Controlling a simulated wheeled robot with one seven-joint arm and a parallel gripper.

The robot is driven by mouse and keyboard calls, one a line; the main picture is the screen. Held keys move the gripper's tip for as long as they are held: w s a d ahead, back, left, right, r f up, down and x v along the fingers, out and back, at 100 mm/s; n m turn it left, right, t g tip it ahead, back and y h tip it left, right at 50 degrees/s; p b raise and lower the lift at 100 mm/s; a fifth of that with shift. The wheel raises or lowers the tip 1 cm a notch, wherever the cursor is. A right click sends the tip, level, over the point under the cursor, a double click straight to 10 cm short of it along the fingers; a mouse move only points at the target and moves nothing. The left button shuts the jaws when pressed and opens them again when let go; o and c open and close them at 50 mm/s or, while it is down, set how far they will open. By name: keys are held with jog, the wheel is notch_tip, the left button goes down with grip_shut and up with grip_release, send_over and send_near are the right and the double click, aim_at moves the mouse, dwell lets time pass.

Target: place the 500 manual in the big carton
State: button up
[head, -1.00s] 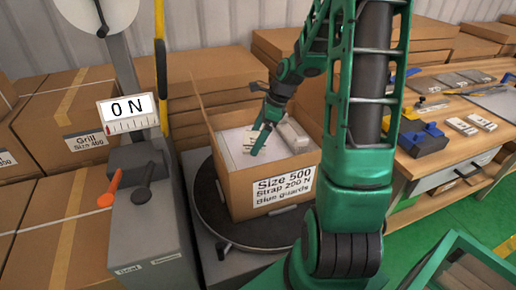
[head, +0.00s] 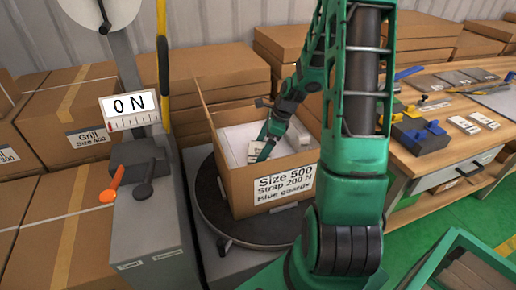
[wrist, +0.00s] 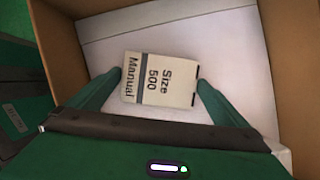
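The 500 manual (wrist: 158,80) is a small off-white booklet marked "Size 500 Manual". In the wrist view it lies between the two fingertips of my gripper (wrist: 159,78), its side edges against them. In the head view my gripper (head: 265,143) reaches down into the open big carton (head: 238,190), with the manual (head: 255,149) at its fingers. The carton is labelled "Size 500, Strap 200 N, Blue guards". A white surface fills much of its inside. I cannot tell whether the manual touches that surface.
The carton stands on a round dark turntable (head: 212,215), one flap raised at left. A grey post with an "0 N" display (head: 129,108) stands to its left. The workbench (head: 455,150) at right holds blue-handled parts and small booklets. Stacked cartons (head: 225,70) stand behind.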

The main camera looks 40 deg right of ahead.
jog(key=shift+r, duration=0.1)
jog(key=v, duration=1.1)
jog(key=s+a+r+n+g+h, duration=0.1)
jog(key=s+a+r+n, duration=0.1)
jog(key=s+n, duration=0.4)
jog(key=s+a+r+n+g+h, duration=0.1)
jog(key=s+a+r+n, duration=0.2)
jog(key=s+n, duration=0.4)
jog(key=s+a+r+n+g+h, duration=0.1)
jog(key=s+n, duration=0.5)
jog(key=s, duration=0.6)
jog(key=shift+s+a+r, duration=0.3)
jog(key=shift+a+r, duration=0.35)
jog(key=shift+r, duration=0.05)
